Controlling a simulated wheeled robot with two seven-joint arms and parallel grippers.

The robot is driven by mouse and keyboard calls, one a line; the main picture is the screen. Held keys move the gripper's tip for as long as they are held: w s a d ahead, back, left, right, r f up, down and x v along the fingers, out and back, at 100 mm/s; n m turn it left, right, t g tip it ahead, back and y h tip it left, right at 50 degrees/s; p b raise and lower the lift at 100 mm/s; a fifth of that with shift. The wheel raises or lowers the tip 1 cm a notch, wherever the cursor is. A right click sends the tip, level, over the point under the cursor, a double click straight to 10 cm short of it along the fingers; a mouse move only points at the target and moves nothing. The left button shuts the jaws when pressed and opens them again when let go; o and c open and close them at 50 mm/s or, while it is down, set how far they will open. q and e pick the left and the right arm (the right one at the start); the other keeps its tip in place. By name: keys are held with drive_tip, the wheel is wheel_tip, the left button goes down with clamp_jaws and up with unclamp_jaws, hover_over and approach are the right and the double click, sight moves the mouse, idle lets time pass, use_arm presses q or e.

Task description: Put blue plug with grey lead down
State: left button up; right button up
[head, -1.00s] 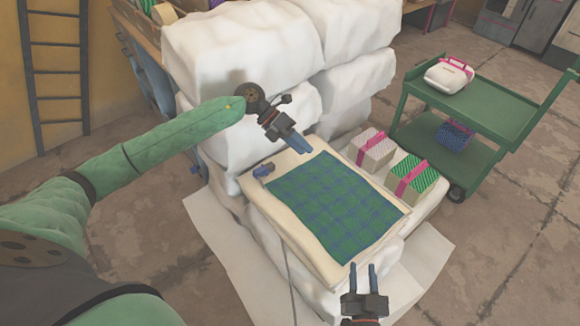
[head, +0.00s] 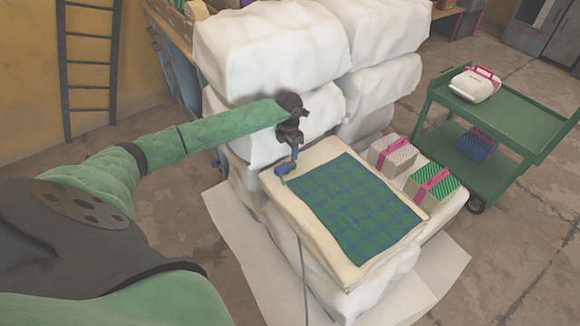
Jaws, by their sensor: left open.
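The blue plug (head: 285,168) lies on the back left corner of the cream padded board (head: 330,270). Its grey lead (head: 301,250) runs over the board's left edge and hangs down the front. My left gripper (head: 294,154) points down just above and beside the plug, with its jaws open. Its fingers overlap closely in this view, so I cannot tell whether they touch the plug. My right gripper is out of view.
A green and blue checked cloth (head: 355,207) covers much of the board. Two wrapped boxes, one with white (head: 392,154) and one with green (head: 432,187) patterning, sit to its right. White bales (head: 270,55) stand behind. A green trolley (head: 505,110) stands at right.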

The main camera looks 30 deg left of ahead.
sight(290, 163)
use_arm(q)
drive_tip(key=shift+d+f, duration=0.1)
drive_tip(key=shift+f, duration=0.65)
drive_tip(key=f, duration=0.4)
drive_tip(key=shift+d+p, duration=0.2)
drive_tip(key=shift+p, duration=0.2)
drive_tip(key=shift+f, duration=0.45)
clamp_jaws()
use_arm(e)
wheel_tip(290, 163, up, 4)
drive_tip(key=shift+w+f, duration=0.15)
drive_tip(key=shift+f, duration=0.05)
